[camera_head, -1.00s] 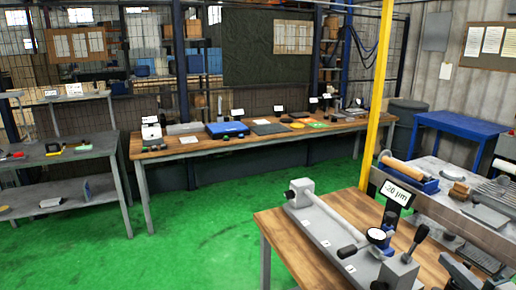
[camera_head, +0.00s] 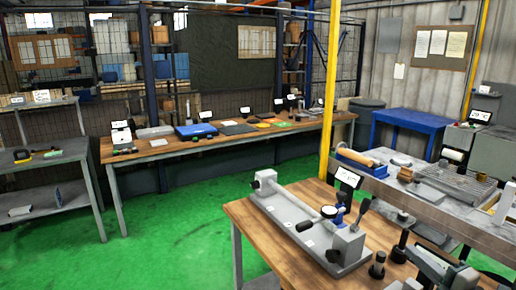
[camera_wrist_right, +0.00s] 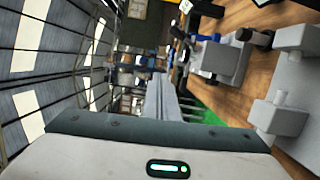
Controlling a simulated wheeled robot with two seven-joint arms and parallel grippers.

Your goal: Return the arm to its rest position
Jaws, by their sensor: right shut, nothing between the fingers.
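My right gripper (camera_head: 430,262) is at the lower right of the head view, over the near wooden bench (camera_head: 240,212). Its long grey fingers also show in the wrist view (camera_wrist_right: 166,98), shut together and empty. Its pale housing with a dark band fills the bottom of that view. The gripper is to the right of a grey bench fixture (camera_head: 290,222) with end blocks and a round dial gauge (camera_head: 329,211). I see no contact between them, though the exact gap is unclear. My left gripper is in neither current view.
Dark knobs (camera_head: 377,265) stand between fixture and gripper. A small display (camera_head: 348,178) is behind the dial. A grey machine table (camera_head: 420,205) lies at right. A yellow post (camera_head: 330,100) rises behind the near bench. Green floor (camera_head: 180,240) is open at left.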

